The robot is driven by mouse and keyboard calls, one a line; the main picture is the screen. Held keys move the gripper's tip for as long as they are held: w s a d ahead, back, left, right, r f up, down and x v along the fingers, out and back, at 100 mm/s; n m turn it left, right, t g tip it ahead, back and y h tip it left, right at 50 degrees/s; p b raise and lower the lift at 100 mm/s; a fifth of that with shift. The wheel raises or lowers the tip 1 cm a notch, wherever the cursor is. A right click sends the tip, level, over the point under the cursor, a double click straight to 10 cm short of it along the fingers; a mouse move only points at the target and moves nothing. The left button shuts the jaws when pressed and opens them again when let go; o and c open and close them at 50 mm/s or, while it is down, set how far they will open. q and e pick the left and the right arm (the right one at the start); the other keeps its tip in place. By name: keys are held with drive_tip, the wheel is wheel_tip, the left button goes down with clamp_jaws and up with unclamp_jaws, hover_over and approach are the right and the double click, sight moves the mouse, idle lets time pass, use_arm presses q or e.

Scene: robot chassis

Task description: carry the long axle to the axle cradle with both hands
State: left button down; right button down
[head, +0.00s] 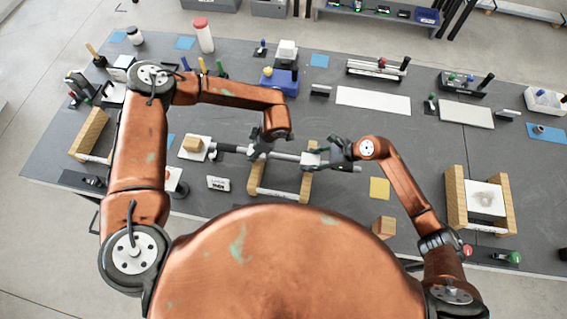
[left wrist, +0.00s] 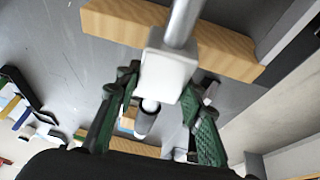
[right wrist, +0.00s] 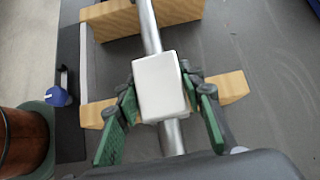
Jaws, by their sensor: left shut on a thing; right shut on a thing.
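The long axle (head: 285,156) is a grey metal rod with pale square blocks and a dark left end, lying nearly level across the middle of the head view. My left gripper (head: 259,148) is shut on its left part; the left wrist view shows a white block (left wrist: 168,72) between the green pads. My right gripper (head: 326,156) is shut on its right part, around another white block (right wrist: 160,86). A stand with two wooden bars (head: 306,186) is beneath the axle. Whether the axle touches it, and whether this is the cradle, I cannot tell.
Another wooden-sided stand (head: 456,202) with a white plate is at the right, and a wooden piece (head: 90,133) at the far left. A yellow square (head: 379,188) lies right of the middle stand.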

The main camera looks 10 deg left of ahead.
use_arm(q)
drive_tip(key=shift+s+f+b, duration=0.25)
drive_tip(key=shift+f+b, duration=0.05)
drive_tip(key=shift+b, duration=0.05)
use_arm(e)
drive_tip(key=shift+s+a+f, duration=0.1)
drive_tip(key=shift+s+f, duration=0.05)
drive_tip(key=shift+s, duration=0.05)
use_arm(q)
drive_tip(key=shift+w+f+b, duration=0.1)
drive_tip(key=shift+f+b, duration=0.25)
drive_tip(key=shift+f, duration=0.1)
use_arm(e)
drive_tip(key=shift+f, duration=0.4)
use_arm(q)
drive_tip(key=c, duration=1.7)
unclamp_jaws()
drive_tip(key=shift+f, duration=0.15)
use_arm(e)
drive_tip(key=c, duration=1.7)
unclamp_jaws()
drive_tip(key=shift+w+f, duration=0.1)
drive_tip(key=shift+f, duration=0.15)
use_arm(q)
drive_tip(key=o, duration=0.4)
drive_tip(key=shift+s+r, duration=0.2)
use_arm(e)
drive_tip(key=o, duration=0.4)
drive_tip(key=shift+s+r, duration=0.15)
drive_tip(key=shift+s, duration=0.05)
